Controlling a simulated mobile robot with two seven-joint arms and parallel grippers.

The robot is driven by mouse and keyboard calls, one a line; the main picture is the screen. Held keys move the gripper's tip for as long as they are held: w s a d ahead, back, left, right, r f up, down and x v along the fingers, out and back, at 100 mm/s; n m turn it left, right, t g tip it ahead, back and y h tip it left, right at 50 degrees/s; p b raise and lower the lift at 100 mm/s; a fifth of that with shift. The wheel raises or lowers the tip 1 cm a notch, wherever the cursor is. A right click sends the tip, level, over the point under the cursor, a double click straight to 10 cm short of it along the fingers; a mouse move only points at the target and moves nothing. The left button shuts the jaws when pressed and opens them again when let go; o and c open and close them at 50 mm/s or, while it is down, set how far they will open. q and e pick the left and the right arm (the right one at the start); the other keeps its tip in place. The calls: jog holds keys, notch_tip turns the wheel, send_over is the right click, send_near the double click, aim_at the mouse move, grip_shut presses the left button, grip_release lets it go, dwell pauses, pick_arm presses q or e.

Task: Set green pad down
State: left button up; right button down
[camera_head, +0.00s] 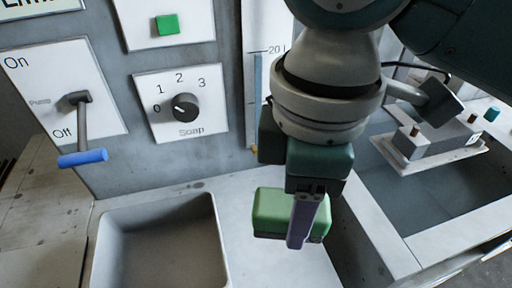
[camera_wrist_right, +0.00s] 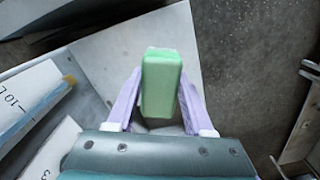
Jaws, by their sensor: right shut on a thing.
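The green pad (camera_head: 278,210) is a pale green block with a dark underside. My right gripper (camera_head: 308,220) is shut on it, with the purple fingers at its sides. In the head view the pad appears over the light grey counter, to the right of the grey basin; I cannot tell whether it touches the surface. In the right wrist view the pad (camera_wrist_right: 161,82) sits between the two purple fingers, with the light counter behind it. My left gripper is not in view.
A grey basin (camera_head: 205,275) stands at the front left. A panel behind holds a soap dial (camera_head: 182,107), a blue-handled pump lever (camera_head: 83,157) and a green button (camera_head: 167,24). A recessed tray with a grey device (camera_head: 438,140) lies at the right. Bare counter (camera_head: 270,265) is free near the pad.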

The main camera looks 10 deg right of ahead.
notch_tip(320, 180, down, 8)
jog(key=shift+f+b, duration=0.15)
jog(key=shift+b, duration=0.45)
jog(key=shift+f+b, duration=0.4)
jog(key=shift+f, duration=1.4)
jog(key=shift+f, duration=0.2)
jog(key=shift+c, duration=1.4)
grip_release()
